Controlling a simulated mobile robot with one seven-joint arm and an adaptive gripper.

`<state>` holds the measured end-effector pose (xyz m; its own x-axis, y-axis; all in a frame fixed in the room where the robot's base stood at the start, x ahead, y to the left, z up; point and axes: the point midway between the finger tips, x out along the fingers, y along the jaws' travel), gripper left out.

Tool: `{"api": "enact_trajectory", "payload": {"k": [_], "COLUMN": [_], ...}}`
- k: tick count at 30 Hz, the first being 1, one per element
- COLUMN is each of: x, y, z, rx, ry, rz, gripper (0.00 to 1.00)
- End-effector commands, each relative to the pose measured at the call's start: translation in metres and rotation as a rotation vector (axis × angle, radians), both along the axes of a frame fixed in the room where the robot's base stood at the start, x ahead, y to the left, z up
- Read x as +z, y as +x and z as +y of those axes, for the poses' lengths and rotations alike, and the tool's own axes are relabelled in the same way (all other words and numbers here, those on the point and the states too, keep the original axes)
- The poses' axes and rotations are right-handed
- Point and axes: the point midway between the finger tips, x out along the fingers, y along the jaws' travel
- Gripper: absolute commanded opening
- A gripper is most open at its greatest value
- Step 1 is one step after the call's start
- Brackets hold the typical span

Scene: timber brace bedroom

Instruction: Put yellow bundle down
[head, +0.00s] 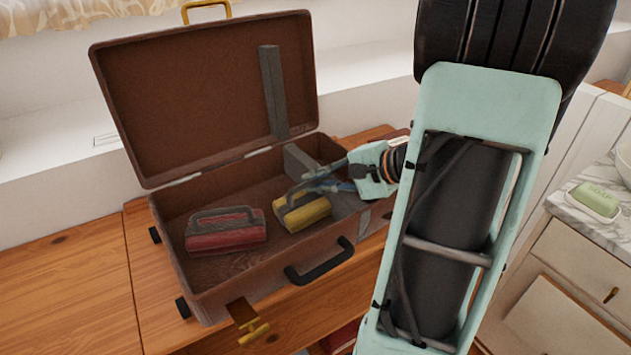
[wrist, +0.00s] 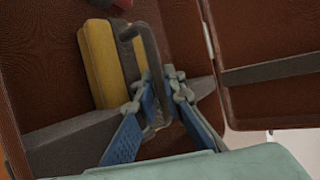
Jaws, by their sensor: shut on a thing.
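The yellow bundle (head: 303,212) is in the open brown suitcase (head: 215,275), right of the red bundle (head: 225,236). My gripper (head: 316,186) reaches in from the right and is shut on the bundle's dark grey handle. In the wrist view the yellow bundle (wrist: 101,62) lies beyond the fingers, and my gripper (wrist: 160,88) has its blue fingers either side of the handle. I cannot tell whether the bundle touches the suitcase floor. A bit of the red bundle (wrist: 122,3) shows at the top edge of the wrist view.
The suitcase lid (head: 200,95) stands open at the back. A grey divider (head: 345,203) crosses the case near its right end. The case stands on a wooden bench (head: 65,280). A marble-topped cabinet (head: 585,232) with a green soap (head: 596,198) is at the right.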

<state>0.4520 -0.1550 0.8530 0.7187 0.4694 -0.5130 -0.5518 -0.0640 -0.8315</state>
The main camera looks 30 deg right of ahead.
Motion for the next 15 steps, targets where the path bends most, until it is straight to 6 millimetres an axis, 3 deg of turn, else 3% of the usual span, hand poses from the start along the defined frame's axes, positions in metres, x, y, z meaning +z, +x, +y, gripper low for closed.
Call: {"api": "enact_trajectory", "payload": {"k": [4,5,9,15], "x": [-0.0039,-0.0028,-0.0024,-0.0025], "y": [0.0003,0.0001,0.0,0.0], "z": [0.0001,0.0,0.0,0.0], "rx": [0.0,0.001,0.0,0.0], "ry": [0.0,-0.001,0.0,0.0], "rz": [-0.001,0.0,0.0,0.001], "gripper": [0.0,0.12,0.27,0.27]}}
